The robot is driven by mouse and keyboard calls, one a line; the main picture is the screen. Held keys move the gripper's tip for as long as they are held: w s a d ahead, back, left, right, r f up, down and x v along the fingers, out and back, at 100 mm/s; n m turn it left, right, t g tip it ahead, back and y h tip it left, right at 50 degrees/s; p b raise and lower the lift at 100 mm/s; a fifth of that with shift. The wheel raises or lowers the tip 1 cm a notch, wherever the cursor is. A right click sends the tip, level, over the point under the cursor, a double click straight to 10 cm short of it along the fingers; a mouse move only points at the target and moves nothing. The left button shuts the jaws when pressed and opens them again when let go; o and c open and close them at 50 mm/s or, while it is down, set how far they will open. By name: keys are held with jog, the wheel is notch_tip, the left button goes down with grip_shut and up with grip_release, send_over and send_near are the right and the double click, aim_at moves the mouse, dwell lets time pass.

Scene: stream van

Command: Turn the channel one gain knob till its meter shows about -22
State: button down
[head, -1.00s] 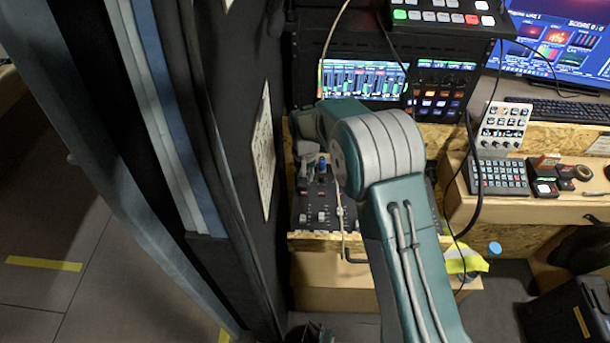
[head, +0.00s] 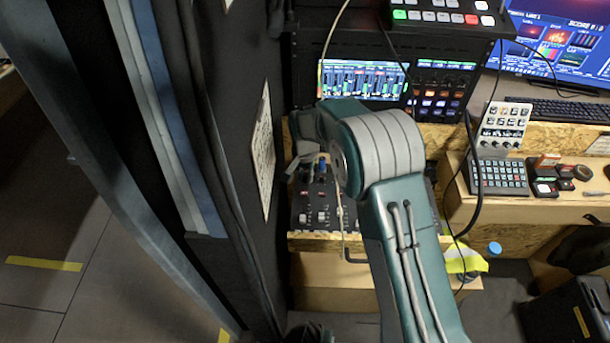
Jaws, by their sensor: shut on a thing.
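The mixer panel (head: 330,222) is a dark board in the wooden desk, with small red and white controls, partly hidden by my arm. My gripper (head: 306,172) is at its back left, pointing down and shut on a small knob there. The fingers hide most of that knob, and I cannot read its channel label.
A dark wall with a white sheet (head: 263,150) stands close on the left of my gripper. A rack of lit buttons (head: 440,92) is right of the meter screen. A thin cable hangs over the panel. A keypad (head: 500,178) lies farther right.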

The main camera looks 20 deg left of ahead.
aim_at(304, 175)
jog(key=shift+s+f, duration=0.1)
jog(key=c, duration=0.6)
grip_release()
jog(key=shift+a, duration=0.1)
notch_tip(304, 175, up, 12)
jog(key=shift+f, duration=0.1)
